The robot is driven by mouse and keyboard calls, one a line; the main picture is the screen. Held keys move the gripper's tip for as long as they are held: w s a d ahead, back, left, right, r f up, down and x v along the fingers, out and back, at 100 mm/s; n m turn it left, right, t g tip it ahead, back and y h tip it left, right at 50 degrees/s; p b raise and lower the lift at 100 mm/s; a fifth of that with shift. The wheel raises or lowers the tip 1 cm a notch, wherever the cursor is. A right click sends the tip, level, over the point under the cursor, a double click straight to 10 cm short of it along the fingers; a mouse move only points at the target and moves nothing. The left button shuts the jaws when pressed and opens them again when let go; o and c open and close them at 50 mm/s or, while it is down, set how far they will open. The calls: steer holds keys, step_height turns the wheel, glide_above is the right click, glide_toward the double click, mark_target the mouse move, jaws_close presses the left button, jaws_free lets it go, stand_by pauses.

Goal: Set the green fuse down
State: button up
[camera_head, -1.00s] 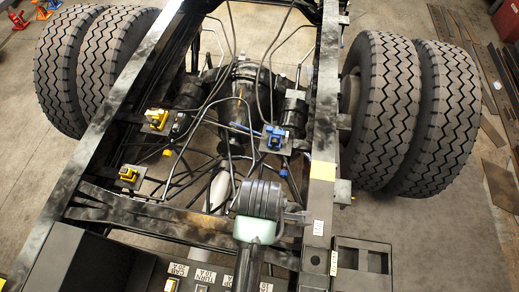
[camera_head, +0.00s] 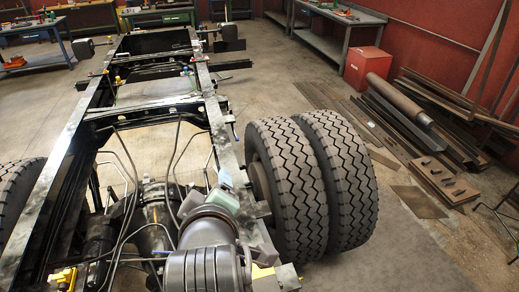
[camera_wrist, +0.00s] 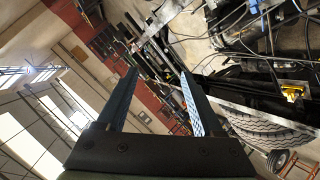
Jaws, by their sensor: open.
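I do not see a green fuse in any view. In the wrist view my gripper (camera_wrist: 158,72) is open, with its two long fingers well apart and nothing between them. It is tilted over and points out across the workshop.
Large twin tyres (camera_head: 335,180) stand right of the chassis. A yellow part (camera_head: 62,278) sits at the lower left. Workbenches (camera_head: 335,32), a red cabinet (camera_head: 368,72) and metal stock (camera_head: 410,105) lie beyond. Open floor lies between.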

steer(key=w+d+r+m+t, duration=0.1)
steer(key=d+r+m+t, duration=0.15)
steer(key=r, duration=0.65)
steer(key=d+r+m+t, duration=0.15)
steer(key=r+t, duration=0.25)
steer(key=r, duration=0.6)
steer(key=s+d+r+m+t+h, duration=0.1)
steer(key=s+d+r+m+t, duration=0.1)
steer(key=r, duration=0.8)
steer(key=s+d+r+m+t+h, duration=0.1)
steer(key=s+d+r+m+t, duration=0.1)
steer(key=s+r+m+t, duration=0.3)
steer(key=s+r+t, duration=0.2)
steer(key=s+r, duration=0.2)
steer(key=r, duration=0.1)
steer(key=shift+s+r+m, duration=0.2)
steer(key=shift+r+m, duration=0.1)
step_height(320, 180, down, 11)
steer(key=b, duration=1)
steer(key=shift+b, duration=0.3)
